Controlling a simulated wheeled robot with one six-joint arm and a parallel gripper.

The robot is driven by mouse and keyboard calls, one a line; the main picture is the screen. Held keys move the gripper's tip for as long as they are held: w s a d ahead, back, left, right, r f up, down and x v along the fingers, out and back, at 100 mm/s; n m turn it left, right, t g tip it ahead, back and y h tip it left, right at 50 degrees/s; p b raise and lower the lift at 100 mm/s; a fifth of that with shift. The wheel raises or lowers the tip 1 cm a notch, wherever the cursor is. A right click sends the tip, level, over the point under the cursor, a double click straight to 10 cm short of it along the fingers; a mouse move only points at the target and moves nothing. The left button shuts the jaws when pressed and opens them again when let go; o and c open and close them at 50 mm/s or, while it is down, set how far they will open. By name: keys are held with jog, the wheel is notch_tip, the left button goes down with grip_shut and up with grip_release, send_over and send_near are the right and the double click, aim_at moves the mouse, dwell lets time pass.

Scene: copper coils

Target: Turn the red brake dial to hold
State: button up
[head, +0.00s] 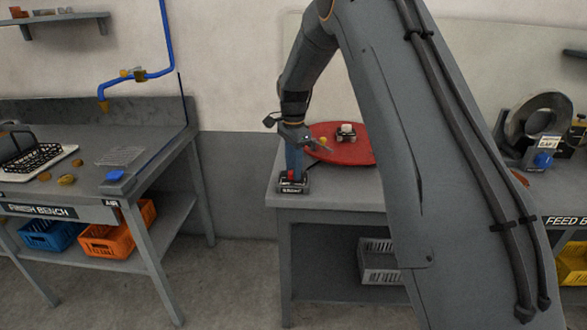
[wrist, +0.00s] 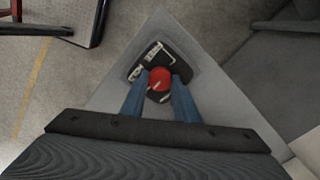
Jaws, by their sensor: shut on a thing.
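The red brake dial (wrist: 159,80) sits on a small dark base (wrist: 136,73) with pale labels. In the wrist view, my gripper (wrist: 158,88) has its two blue fingers on either side of the dial, shut on it. In the head view, my gripper (head: 293,172) points down at the dark base (head: 292,187) on the near left corner of the middle table (head: 330,199). Only a sliver of the dial's red shows there between the fingers. The label words are too small to read, so I cannot tell which setting the dial points to.
A red round plate (head: 365,152) with a small pale-topped item lies behind my gripper. My arm hides much of the middle table. The finish bench (head: 92,185) stands to the left, across a floor gap. A large grey ring (head: 538,117) stands at the right.

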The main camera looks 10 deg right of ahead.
jog(key=o, duration=1.1)
jog(key=shift+c, duration=0.2)
jog(key=shift+r, duration=0.1)
notch_tip(320, 180, up, 8)
jog(key=shift+f+b, duration=0.15)
jog(key=shift+b, duration=0.8)
